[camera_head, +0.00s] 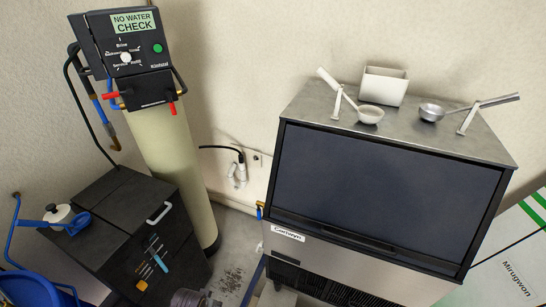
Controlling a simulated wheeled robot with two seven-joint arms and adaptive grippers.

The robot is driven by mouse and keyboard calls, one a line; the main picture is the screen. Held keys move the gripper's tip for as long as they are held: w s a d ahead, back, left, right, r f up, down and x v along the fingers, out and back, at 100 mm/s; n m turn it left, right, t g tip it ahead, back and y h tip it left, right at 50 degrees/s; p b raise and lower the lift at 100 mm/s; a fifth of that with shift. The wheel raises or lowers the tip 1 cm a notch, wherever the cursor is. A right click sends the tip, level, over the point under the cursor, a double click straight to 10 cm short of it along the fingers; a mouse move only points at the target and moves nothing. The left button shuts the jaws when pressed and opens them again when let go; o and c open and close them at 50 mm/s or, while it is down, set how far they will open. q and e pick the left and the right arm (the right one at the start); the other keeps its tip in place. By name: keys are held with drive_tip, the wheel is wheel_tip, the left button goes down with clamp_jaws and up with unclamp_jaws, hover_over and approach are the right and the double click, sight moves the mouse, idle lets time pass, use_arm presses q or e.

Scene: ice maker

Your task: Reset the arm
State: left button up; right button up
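Neither of my grippers shows in the head view, and no part of my arms can be made out. The ice maker (385,185) stands right of the middle, with a steel body and a large dark front door that looks closed. On its steel top, a white scoop (369,114) and a metal scoop (432,112) rest with their handles on small stands. A white open container (384,86) stands behind them near the wall.
A water softener (160,140) with a control head stands at the left. A black cabinet (125,220) is in front of it. A blue bucket (38,290) is at the lower left. White boxes (515,260) stand at the right. Some floor shows between the softener and ice maker.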

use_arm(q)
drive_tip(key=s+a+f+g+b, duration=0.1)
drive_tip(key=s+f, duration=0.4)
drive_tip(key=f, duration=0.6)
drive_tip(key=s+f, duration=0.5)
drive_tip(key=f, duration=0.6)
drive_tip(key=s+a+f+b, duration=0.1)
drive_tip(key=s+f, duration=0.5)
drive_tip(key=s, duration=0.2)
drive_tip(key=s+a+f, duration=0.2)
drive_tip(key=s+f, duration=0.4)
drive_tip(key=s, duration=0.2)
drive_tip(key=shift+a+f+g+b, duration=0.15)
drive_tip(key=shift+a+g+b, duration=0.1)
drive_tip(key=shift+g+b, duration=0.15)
